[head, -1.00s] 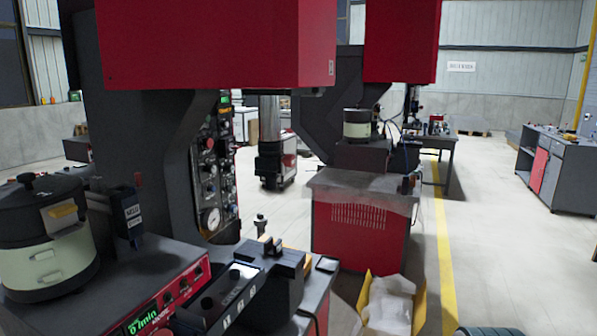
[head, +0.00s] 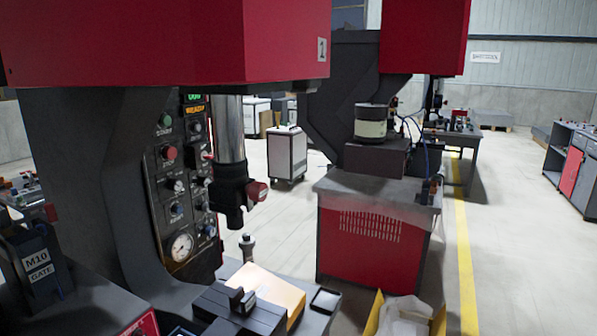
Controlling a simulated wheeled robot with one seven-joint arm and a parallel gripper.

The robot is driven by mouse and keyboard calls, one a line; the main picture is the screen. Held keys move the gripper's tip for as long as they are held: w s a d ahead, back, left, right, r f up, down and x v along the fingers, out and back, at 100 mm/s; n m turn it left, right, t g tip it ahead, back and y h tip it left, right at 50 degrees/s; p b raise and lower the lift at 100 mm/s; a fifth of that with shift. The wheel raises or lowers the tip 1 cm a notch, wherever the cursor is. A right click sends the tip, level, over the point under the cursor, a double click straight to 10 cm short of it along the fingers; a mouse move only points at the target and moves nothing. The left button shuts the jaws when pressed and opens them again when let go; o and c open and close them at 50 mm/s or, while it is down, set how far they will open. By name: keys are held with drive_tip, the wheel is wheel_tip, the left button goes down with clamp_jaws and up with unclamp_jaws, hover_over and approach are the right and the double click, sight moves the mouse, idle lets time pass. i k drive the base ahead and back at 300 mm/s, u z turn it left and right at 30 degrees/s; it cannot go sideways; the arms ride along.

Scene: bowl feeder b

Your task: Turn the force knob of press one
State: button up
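Press one (head: 165,48) fills the left side, with a red head marked 1 and a dark column. Its control panel (head: 185,190) faces right and is seen at a slant. It carries a lit display, a green start button (head: 165,120), a red stop button (head: 169,153), several small dark knobs (head: 176,185) and a round white gauge (head: 181,247). The labels by the knobs are too small to read, so I cannot tell which is the force knob. The ram (head: 230,128) hangs to the right of the panel, close to its upper right edge. My gripper is not in view.
Below the ram, the press table holds a dark fixture (head: 236,308) and a tan plate (head: 268,288). An M10 gate box (head: 38,262) stands at the left. A yellow bin (head: 437,320) is at the bottom right. A second red press (head: 372,238) stands behind; floor is free beyond it.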

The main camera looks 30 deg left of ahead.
sight(203, 182)
drive_tip(key=u, duration=0.15)
drive_tip(key=i, duration=0.95)
drive_tip(key=u, duration=1.1)
drive_tip(key=i, duration=0.5)
drive_tip(key=u, duration=0.35)
